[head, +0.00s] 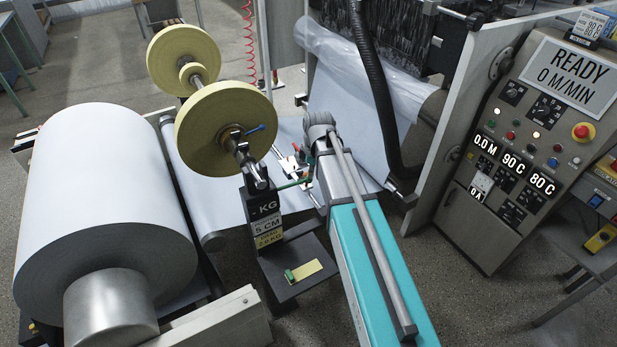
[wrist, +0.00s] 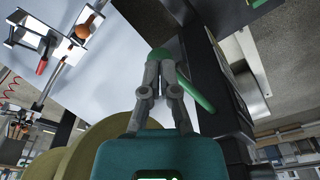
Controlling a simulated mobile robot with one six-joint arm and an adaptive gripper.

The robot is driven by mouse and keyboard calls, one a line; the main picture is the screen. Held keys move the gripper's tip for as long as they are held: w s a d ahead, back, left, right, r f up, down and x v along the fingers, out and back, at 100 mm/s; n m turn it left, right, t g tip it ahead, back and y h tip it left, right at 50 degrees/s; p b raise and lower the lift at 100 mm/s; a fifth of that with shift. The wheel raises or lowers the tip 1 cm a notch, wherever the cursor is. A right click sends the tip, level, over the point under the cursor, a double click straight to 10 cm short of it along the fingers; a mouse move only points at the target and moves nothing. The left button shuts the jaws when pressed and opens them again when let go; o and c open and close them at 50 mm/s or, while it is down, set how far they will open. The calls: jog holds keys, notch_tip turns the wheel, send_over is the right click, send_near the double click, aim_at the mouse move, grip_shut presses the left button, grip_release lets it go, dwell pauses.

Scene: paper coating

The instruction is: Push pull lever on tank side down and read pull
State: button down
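The green lever (head: 293,184) sticks out sideways from the dark tester stand beside the paper web in the head view. In the wrist view the lever (wrist: 196,91) slants down to the right, just past my fingertips. My gripper (wrist: 160,60) has its fingers drawn together at the lever's upper end. They look in contact with it, but I cannot tell whether they grip it. The pull display (head: 264,207) on the stand reads "- KG", with no number. A label (head: 264,231) below it shows "5 CM" and "2.0 KG".
A large paper roll (head: 105,190) fills the left. Yellow disc rolls (head: 228,122) stand close above the stand. A black hose (head: 375,85) hangs right of my arm. A control panel (head: 532,130) reading "READY 0 M/MIN" stands at right. A yellow plate (head: 303,271) lies on the stand's base.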

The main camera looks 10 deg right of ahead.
notch_tip(320, 180, down, 2)
jog(key=shift+f+b, duration=0.15)
jog(key=shift+b, duration=0.7)
jog(key=shift+r, duration=0.2)
jog(key=d, duration=0.1)
jog(key=d+p, duration=0.1)
jog(key=s+r, duration=0.1)
jog(key=shift+d, duration=0.4)
jog(key=shift+a+f, duration=0.1)
jog(key=shift+a, duration=0.05)
